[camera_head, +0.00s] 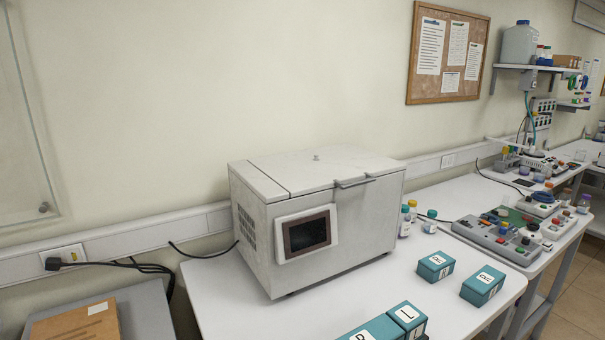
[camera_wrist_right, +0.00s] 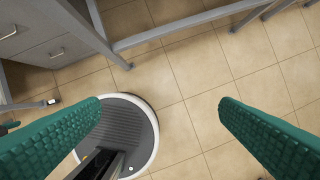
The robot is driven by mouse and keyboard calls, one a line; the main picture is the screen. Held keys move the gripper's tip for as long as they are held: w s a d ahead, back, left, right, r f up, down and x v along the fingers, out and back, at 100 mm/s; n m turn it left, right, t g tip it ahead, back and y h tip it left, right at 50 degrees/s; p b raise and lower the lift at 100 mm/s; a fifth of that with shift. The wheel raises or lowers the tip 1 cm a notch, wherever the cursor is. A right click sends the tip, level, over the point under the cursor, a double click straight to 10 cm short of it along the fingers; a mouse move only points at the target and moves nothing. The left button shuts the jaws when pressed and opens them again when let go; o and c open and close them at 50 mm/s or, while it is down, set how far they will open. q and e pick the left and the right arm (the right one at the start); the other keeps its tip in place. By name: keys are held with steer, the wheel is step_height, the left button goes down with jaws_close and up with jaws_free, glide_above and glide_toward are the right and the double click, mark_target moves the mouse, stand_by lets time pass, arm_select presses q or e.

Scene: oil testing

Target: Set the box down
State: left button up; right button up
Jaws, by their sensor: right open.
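Several teal boxes with white labels stand on the white table. One box (camera_head: 435,266) is near the bottles and another box (camera_head: 483,286) is to its right. Two more, a box (camera_head: 408,318) and a box (camera_head: 376,330), are cut off by the bottom edge of the head view. My right gripper (camera_wrist_right: 160,104) is open, its green ribbed fingers wide apart with nothing between them, above the tiled floor. Neither gripper shows in the head view. My left gripper is not seen.
A white chest-like machine (camera_head: 320,215) with a dark screen stands on the table (camera_head: 240,318). Small bottles (camera_head: 412,216) stand beside it. A brown cardboard box (camera_head: 75,323) lies on a grey surface at left. Another bench (camera_head: 470,203) holds equipment. Drawers (camera_wrist_right: 35,42) show in the wrist view.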

step_height(320, 180, down, 14)
steer(key=s+b, duration=0.1)
steer(key=s, duration=0.1)
steer(key=s+d+f+g+b, duration=0.2)
steer(key=s+d+f+b, duration=0.1)
steer(key=s+f, duration=1.4)
step_height(320, 180, down, 5)
steer(key=shift+s+r, duration=0.15)
steer(key=shift+s, duration=0.15)
steer(key=shift+d, duration=0.1)
